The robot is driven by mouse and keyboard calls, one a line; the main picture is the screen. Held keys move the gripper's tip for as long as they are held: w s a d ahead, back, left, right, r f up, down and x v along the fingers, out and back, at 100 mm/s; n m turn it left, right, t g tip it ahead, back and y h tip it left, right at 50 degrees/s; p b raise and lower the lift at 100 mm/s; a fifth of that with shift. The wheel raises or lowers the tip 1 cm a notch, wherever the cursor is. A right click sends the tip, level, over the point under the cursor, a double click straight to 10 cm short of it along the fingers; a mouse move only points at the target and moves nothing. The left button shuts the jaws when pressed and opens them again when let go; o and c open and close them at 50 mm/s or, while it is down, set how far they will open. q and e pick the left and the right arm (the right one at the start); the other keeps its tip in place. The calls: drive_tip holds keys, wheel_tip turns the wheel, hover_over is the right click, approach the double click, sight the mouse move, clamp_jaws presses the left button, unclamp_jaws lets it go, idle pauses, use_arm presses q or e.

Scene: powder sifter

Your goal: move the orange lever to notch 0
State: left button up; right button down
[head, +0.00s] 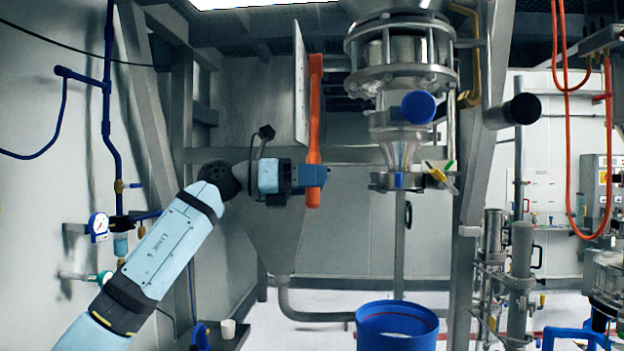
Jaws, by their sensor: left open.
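The orange lever (315,115) is a long upright bar near the middle of the head view. It stands beside a thin pale upright plate (301,85). I cannot read any notch marks on the plate from here, so the lever's notch is not clear. My left gripper (314,177) is open at the lower part of the lever. Its blue fingers overlap the lever in the picture and hide a short piece of it. I cannot tell whether they touch it. My right gripper is not in view.
The steel sifter body (402,65) with its clear funnel (400,150) hangs right of the lever. A blue bucket (397,308) stands below it. A grey frame post (480,150) rises further right. A pressure gauge (98,227) and blue pipes are at the left wall.

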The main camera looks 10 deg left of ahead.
use_arm(q)
clamp_jaws()
drive_tip(key=shift+s+r+n+y+p, duration=0.1)
drive_tip(key=shift+s+r+n, duration=0.35)
drive_tip(key=shift+s, duration=0.45)
drive_tip(key=shift+s+r+n+y+p, duration=0.15)
drive_tip(key=shift+s+r+n, duration=0.3)
drive_tip(key=shift+s, duration=0.45)
drive_tip(key=shift+s+r+n+y+p, duration=0.1)
drive_tip(key=shift+s+r+n, duration=0.35)
drive_tip(key=shift+s, duration=0.45)
